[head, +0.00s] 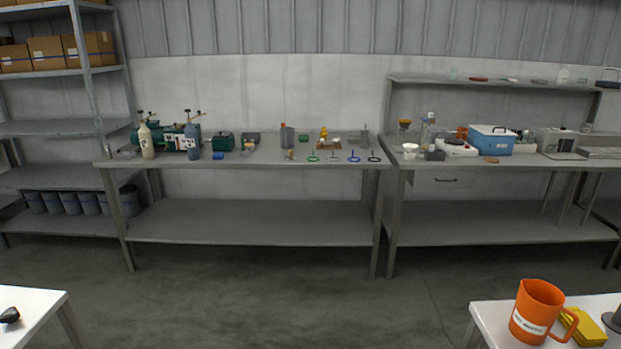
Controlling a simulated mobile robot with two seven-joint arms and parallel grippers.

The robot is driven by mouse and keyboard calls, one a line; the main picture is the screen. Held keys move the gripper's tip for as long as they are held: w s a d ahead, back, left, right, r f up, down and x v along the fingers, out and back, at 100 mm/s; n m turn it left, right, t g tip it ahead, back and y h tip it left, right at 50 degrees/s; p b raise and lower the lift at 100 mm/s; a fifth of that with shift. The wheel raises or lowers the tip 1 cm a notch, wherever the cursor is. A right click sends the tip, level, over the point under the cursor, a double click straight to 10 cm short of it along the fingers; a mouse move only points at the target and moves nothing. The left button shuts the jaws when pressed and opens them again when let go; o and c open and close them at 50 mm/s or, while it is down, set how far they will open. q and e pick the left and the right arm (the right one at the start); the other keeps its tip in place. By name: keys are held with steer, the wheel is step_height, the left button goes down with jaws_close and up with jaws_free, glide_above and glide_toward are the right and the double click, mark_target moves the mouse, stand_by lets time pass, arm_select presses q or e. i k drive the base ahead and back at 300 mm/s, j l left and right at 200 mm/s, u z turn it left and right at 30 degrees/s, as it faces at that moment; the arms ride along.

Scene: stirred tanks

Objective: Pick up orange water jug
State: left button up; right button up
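The orange water jug (534,311) stands upright on a white table at the bottom right of the head view. It has a white label on its front and its handle points to the right. Its top is open. Neither of my grippers shows in this view, and nothing touches the jug from my side.
Yellow folded cloths or sponges (584,327) lie right beside the jug's handle, with a grey object (613,318) at the edge. Another white table (28,312) is at bottom left. Open floor (270,305) lies between. Cluttered metal benches (255,157) line the back wall.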

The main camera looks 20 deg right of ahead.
mark_target(538, 305)
steer(key=i+z, duration=0.2)
steer(key=z, duration=0.25)
steer(key=i+j+z, duration=0.1)
steer(key=z, duration=0.3)
steer(key=i+j+z, duration=0.2)
steer(key=z, duration=0.25)
steer(key=i+j+z, duration=0.15)
steer(key=z, duration=0.2)
steer(key=i+j+z, duration=0.15)
steer(key=z, duration=0.2)
steer(key=i+j+z, duration=0.15)
steer(key=z, duration=0.2)
steer(key=j, duration=0.1)
